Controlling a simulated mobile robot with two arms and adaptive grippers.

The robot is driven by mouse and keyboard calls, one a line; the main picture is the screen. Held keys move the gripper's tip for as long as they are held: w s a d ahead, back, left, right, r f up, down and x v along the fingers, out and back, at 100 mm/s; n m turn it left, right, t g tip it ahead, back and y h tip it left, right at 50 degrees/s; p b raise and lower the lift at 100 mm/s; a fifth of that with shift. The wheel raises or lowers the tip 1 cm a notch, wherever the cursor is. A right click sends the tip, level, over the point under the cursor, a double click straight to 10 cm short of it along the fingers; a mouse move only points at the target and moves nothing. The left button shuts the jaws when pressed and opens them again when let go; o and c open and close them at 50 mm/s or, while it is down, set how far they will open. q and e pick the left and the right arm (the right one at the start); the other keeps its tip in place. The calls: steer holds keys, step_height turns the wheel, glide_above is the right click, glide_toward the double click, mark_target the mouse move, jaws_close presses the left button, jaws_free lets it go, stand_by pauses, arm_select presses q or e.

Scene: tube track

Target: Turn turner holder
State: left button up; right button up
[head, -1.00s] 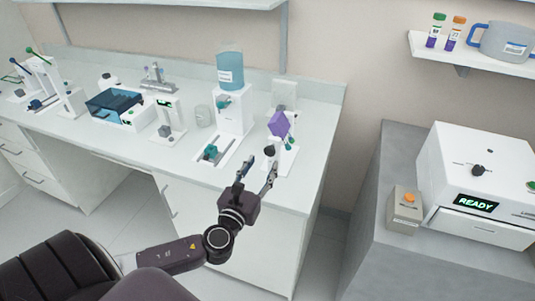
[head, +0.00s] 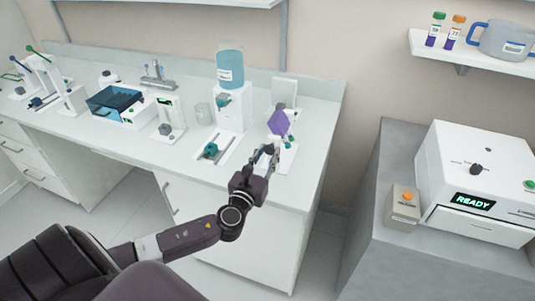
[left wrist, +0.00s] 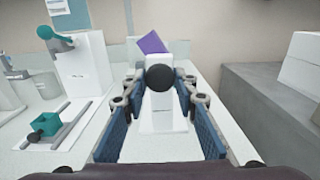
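The turner holder is a white stand with a purple block (head: 278,122) on top, at the right end of the bench. The purple block also shows tilted in the left wrist view (left wrist: 152,43), behind a round black knob (left wrist: 160,78) on a white body (left wrist: 162,115). My left gripper (head: 264,153) is open at the front of this stand. In the left wrist view its blue-padded fingers (left wrist: 160,118) stand on either side of the white body, with gaps on both sides. In the head view the gripper hides the knob. My right gripper is not in view.
A white dispenser with a blue bottle (head: 230,70) stands left of the turner holder. A low white fixture with a teal part (head: 211,150) lies beside the gripper. A grey counter with a white READY machine (head: 480,165) is at the right, across a gap.

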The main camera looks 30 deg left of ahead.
arm_select(q)
steer(key=c, duration=0.4)
steer(key=shift+o, duration=0.2)
